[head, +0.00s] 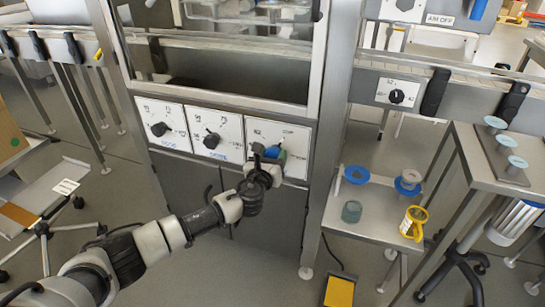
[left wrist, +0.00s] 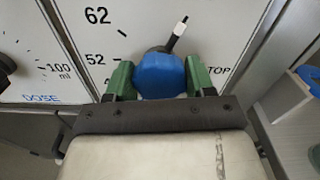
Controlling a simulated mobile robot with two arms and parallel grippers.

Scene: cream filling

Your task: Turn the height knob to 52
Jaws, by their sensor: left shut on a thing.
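The height knob is a blue knob (left wrist: 160,76) on a white dial plate. It also shows in the head view (head: 272,152), on the rightmost of three dial plates. Its black pointer with a white tip points up and slightly right, away from the printed 62 and 52, which stand at upper left and left. STOP is printed at the right. My left gripper (left wrist: 160,80) is shut on the knob, with one green finger on each side; the head view shows it there too (head: 268,160). My right gripper is not in view.
Two other black knobs (head: 160,129) (head: 211,141) sit on the plates to the left. A fourth knob (head: 397,96) is on the rail at right. A small table (head: 375,222) with blue-topped parts and a yellow cup (head: 413,222) stands right of the cabinet.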

